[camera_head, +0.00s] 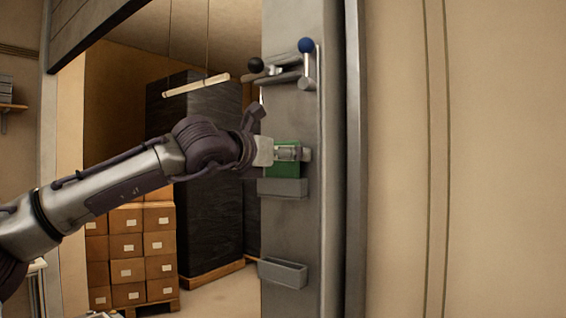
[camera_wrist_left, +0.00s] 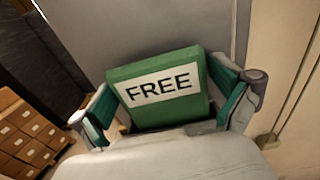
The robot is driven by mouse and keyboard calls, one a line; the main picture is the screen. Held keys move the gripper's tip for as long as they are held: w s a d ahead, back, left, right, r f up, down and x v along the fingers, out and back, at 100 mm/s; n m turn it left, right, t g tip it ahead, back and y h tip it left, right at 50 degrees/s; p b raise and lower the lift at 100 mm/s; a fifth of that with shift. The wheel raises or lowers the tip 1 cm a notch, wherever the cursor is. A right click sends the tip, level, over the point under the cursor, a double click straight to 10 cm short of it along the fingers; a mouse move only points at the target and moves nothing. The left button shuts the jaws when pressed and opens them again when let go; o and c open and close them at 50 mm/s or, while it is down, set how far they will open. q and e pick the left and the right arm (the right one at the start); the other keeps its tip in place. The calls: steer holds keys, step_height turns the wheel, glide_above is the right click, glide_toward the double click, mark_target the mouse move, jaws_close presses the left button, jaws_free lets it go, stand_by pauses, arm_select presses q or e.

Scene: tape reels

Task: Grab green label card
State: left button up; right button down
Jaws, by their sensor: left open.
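The green label card (camera_wrist_left: 160,108) fills the middle of the left wrist view and reads "FREE" on a white strip. It stands in the upper grey holder on the metal post, and in the head view the card (camera_head: 284,171) shows partly behind my gripper. My left gripper (camera_head: 300,153) is in front of the card. In the left wrist view its open fingers (camera_wrist_left: 170,105) lie on either side of the card. I cannot tell whether they touch it. The upper holder (camera_head: 283,188) holds the card's lower edge. My right gripper is not in view.
A lower grey holder (camera_head: 283,272) on the post (camera_head: 300,225) looks empty. Levers with a blue knob (camera_head: 306,45) and a black knob (camera_head: 256,65) stick out above. Stacked cartons (camera_head: 128,255) and a dark wrapped stack (camera_head: 210,190) stand behind. A plain wall (camera_head: 480,160) is at right.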

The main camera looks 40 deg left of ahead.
arm_select(q)
steer(key=shift+s, duration=0.2)
steer(key=shift+c, duration=0.8)
steer(key=shift+s+r, duration=0.1)
steer(key=c, duration=0.6)
steer(key=shift+c, duration=0.7)
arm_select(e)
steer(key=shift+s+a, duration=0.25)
